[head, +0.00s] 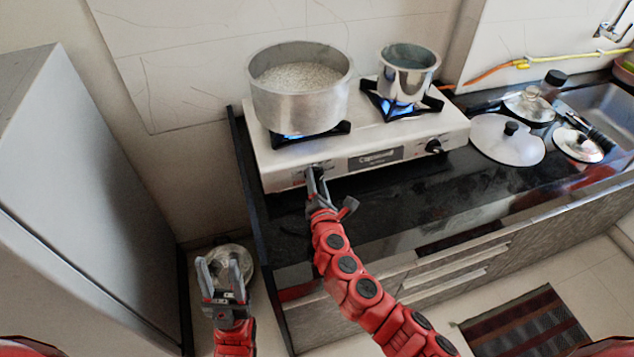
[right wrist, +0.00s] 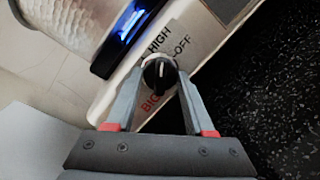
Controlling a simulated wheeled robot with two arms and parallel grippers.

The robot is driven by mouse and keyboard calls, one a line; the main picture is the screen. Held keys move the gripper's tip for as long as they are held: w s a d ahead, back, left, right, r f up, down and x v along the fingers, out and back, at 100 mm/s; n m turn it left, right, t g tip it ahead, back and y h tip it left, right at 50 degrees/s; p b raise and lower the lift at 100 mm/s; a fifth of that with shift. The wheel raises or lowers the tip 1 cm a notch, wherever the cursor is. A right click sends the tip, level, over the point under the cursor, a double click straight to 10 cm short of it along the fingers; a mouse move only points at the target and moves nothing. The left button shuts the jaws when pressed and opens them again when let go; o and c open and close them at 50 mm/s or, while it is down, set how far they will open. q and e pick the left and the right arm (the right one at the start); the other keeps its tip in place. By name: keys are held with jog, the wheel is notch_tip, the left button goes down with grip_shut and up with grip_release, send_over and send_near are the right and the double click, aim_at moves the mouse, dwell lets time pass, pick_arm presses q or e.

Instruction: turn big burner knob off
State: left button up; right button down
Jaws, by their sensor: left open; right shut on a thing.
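The big burner knob (right wrist: 158,75) is black and round with a white mark, and sits on the stove front (head: 290,175) below the large pot. Printed words "HIGH", "OFF" and red "BIG" surround it in the right wrist view. The white mark points roughly up in that view, on the side of the "HIGH" print. My right gripper (head: 316,177) is shut on this knob, with a finger on each side; the fingers partly hide it in the head view. A blue flame (head: 293,136) burns under the large pot. My left gripper (head: 223,272) is open and empty, low at the left.
The large pot (head: 301,103) and a small pot (head: 408,68) stand on lit burners. Another knob (head: 434,146) is at the stove's right. Lids (head: 505,139) lie right on the black counter (head: 400,195). A grey cabinet (head: 75,165) stands left.

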jog(key=m, duration=0.3)
jog(key=shift+m+h, duration=0.3)
jog(key=shift+m, duration=0.1)
jog(key=shift+m+g+b, duration=0.4)
jog(key=shift+m+g, duration=0.2)
jog(key=shift+m, duration=1.2)
jog(key=shift+c, duration=1.3)
grip_release()
jog(key=shift+r, duration=0.1)
